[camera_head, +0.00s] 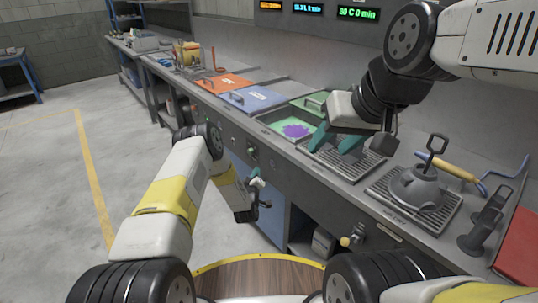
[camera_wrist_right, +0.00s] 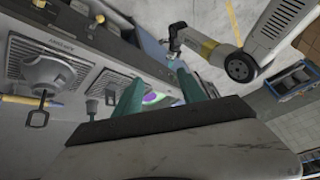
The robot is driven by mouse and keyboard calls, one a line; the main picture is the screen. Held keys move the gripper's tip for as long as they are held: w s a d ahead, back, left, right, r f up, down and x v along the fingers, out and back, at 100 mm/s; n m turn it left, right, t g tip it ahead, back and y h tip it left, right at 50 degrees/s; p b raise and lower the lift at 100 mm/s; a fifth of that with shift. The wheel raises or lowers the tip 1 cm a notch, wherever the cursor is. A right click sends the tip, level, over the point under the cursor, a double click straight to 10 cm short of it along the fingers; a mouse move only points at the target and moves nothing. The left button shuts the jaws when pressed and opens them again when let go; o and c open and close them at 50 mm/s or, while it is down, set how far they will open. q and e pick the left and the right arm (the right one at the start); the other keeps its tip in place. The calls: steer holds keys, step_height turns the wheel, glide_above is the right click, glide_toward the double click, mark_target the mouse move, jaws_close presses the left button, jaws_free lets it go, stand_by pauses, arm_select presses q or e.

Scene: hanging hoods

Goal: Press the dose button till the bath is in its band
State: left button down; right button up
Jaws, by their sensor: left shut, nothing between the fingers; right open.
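The open bath (camera_head: 295,131) has a green inside with a purple patch in it, set in the bench top; it also shows in the right wrist view (camera_wrist_right: 152,98). My right gripper (camera_head: 334,141) is open and empty, its teal fingers above a drain grate beside the bath. The right wrist view shows its two fingers (camera_wrist_right: 160,97) apart. My left gripper (camera_head: 257,182) is shut and empty in front of the bench's front panel. A small round green-and-dark control (camera_head: 252,151) sits on that panel just above it. I cannot tell whether it is the dose button, or whether they touch.
Lit displays (camera_head: 358,13) hang above the bench; the green one appears to read 30 C 0 min. Orange (camera_head: 224,83) and blue (camera_head: 257,98) lids cover neighbouring baths. A grey hood-shaped piece (camera_head: 416,190) stands on the right grate. Open floor lies left.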

jaws_close()
stand_by(0.3)
stand_by(1.6)
